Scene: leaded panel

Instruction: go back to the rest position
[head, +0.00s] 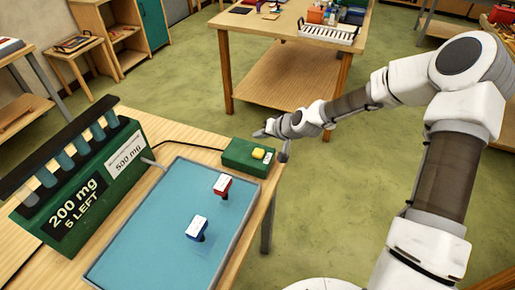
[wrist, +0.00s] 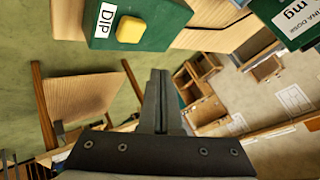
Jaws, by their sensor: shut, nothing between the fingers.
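My gripper (head: 284,156) is at the end of my outstretched arm in the head view, just right of the small green box (head: 240,160) with a yellow button. I cannot tell from this view whether it touches the box. In the wrist view my gripper's fingers (wrist: 160,76) are together with nothing between them. The green box (wrist: 160,12) shows there at the top, with its yellow button (wrist: 131,30) and a label reading "DIP".
A green dispenser (head: 75,195) reads "200 mg 5 LEFT". Another wooden table (head: 265,25) stands behind. Green floor at right is clear.

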